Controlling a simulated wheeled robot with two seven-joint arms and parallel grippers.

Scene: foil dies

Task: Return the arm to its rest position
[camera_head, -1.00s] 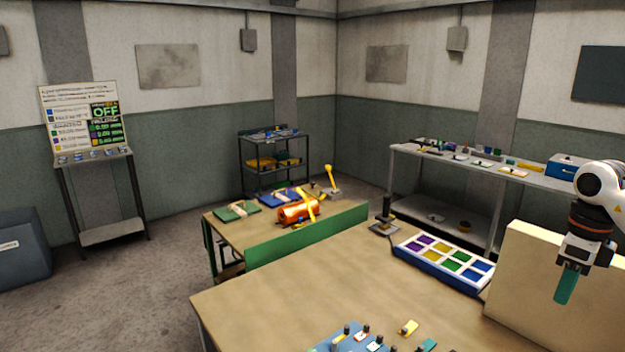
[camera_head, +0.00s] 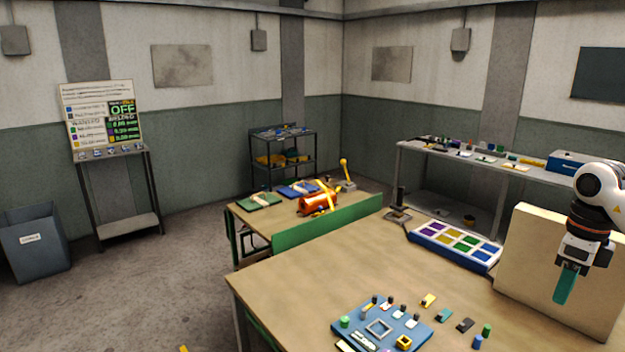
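My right arm comes in at the right edge, white and dark. Its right gripper (camera_head: 567,284) hangs pointing down in front of the cream block (camera_head: 550,262), above the near table (camera_head: 330,265). A teal, slab-like piece shows at its lower end. I cannot tell whether this is the fingers or something held, nor whether the gripper is open. My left gripper is not in view.
A blue board (camera_head: 362,305) with small dies and loose coloured pieces lies at the table's front. A tray of coloured squares (camera_head: 455,245) and a dark stand (camera_head: 397,212) are farther back. An orange cylinder (camera_head: 318,203) lies on the far table. The table's middle is clear.

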